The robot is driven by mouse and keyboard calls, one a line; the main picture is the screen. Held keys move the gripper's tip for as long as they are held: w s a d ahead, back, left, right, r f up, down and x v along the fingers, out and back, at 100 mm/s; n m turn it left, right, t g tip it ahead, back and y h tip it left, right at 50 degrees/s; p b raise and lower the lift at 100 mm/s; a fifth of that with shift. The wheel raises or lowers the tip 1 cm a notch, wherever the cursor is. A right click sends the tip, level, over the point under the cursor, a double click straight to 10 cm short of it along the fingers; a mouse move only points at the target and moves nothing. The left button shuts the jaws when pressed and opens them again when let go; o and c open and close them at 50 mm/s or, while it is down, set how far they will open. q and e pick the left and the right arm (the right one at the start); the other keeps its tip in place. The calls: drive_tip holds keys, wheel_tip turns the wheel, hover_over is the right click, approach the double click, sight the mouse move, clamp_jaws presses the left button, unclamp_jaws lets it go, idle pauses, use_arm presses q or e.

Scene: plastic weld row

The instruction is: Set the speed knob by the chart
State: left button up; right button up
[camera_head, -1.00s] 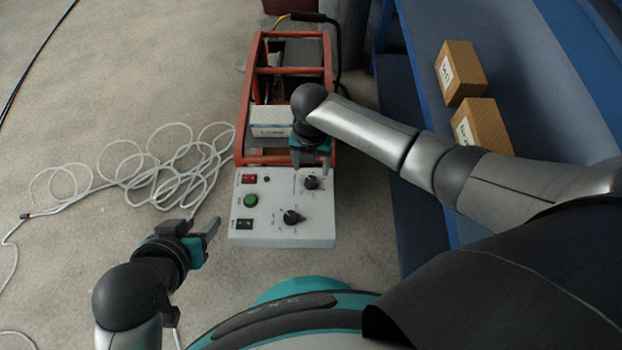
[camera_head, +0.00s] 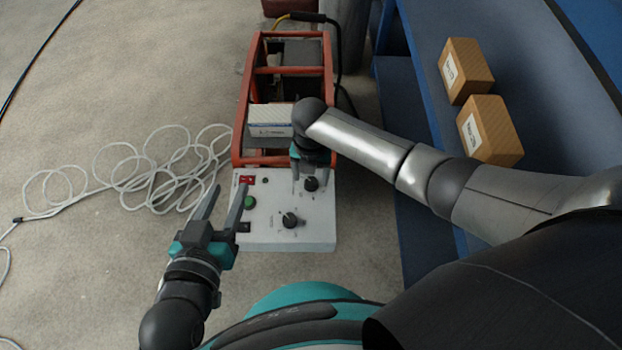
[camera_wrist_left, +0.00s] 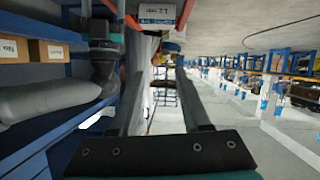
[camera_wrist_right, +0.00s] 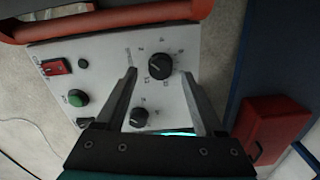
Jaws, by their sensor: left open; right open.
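The control panel (camera_head: 270,235) has two black knobs, an upper one (camera_head: 311,184) and a lower one (camera_head: 290,220). I cannot read which is marked speed. My right gripper (camera_head: 309,178) is open over the upper knob. In the right wrist view its fingers stand on either side of that knob (camera_wrist_right: 159,67), apart from it; a printed scale surrounds the knob. The lower knob (camera_wrist_right: 138,117) shows nearer the gripper's base. My left gripper (camera_head: 229,190) is open and empty at the panel's left edge. A white printed card or box (camera_head: 270,121) sits in the red frame, possibly the chart.
The panel also bears a red switch (camera_head: 246,179) and a green button (camera_head: 250,202). A white cable (camera_head: 150,170) lies coiled on the floor at left. Two cardboard boxes (camera_head: 465,68) stand on the blue shelf (camera_head: 520,60) at right. A red box (camera_wrist_right: 272,130) shows in the right wrist view.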

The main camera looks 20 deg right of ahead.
drive_tip(key=shift+f+b, duration=0.4)
drive_tip(key=shift+f, duration=0.3)
use_arm(q)
drive_tip(key=shift+s+d+r+n+t+h, duration=0.15)
drive_tip(key=shift+s+d+r+t+h, duration=0.2)
drive_tip(key=shift+t, duration=0.3)
drive_tip(key=shift+d+r+n+t+h, duration=0.15)
drive_tip(key=shift+d+r+t, duration=0.3)
drive_tip(key=shift+t, duration=0.2)
use_arm(e)
drive_tip(key=shift+f, duration=0.3)
drive_tip(key=shift+c, duration=0.3)
clamp_jaws()
